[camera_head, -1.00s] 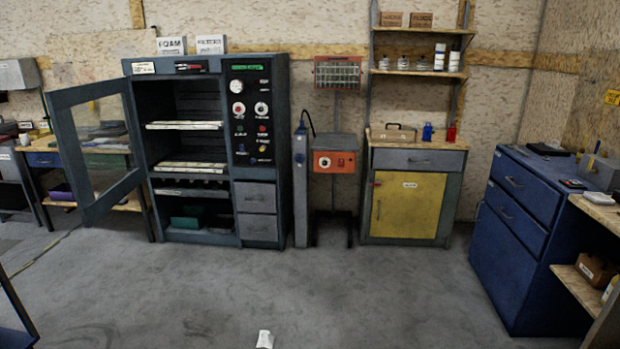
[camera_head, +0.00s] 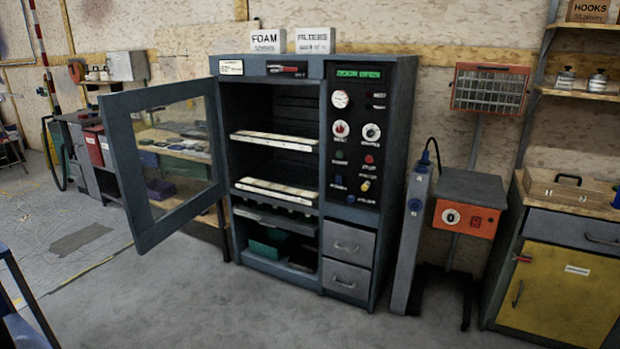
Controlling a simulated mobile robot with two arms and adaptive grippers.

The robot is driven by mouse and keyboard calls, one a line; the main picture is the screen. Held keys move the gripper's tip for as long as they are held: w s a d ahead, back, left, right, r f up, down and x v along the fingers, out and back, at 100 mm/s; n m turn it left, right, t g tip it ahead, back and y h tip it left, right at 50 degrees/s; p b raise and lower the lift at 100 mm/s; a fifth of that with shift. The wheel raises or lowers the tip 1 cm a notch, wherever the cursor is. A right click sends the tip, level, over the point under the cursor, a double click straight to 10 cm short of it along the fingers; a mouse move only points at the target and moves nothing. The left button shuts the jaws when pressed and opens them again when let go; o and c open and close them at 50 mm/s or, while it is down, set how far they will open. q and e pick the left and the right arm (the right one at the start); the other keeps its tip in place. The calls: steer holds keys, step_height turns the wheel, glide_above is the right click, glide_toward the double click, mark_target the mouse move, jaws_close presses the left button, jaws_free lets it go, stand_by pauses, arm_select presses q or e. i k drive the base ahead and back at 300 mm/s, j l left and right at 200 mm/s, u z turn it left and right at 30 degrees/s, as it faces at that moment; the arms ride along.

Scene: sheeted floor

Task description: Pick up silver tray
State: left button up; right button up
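I cannot clearly pick out a silver tray. A dark grey cabinet (camera_head: 396,110) stands with its glass door (camera_head: 122,160) swung open to the left. Inside it, a pale flat tray-like piece (camera_head: 275,141) lies on the upper level. A second pale flat piece (camera_head: 278,190) lies lower down. Under that is a grey slotted rack (camera_head: 275,217). I cannot tell whether any of these is the silver tray. Neither of my grippers is in view.
A control panel (camera_head: 355,150) and two grey drawers (camera_head: 347,259) fill the cabinet's right side. An orange-fronted box on a stand (camera_head: 468,218) and a yellow-doored cupboard (camera_head: 560,290) stand to the right. Grey floor (camera_head: 240,315) in front is clear. A blue frame (camera_head: 20,325) cuts in at lower left.

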mark_target(305, 258)
steer(key=i+j, duration=0.15)
steer(key=i, duration=0.3)
steer(key=i+j+z, duration=0.15)
steer(key=i, duration=0.35)
steer(key=i+j, duration=0.25)
steer(key=i, duration=0.2)
steer(key=z, duration=0.05)
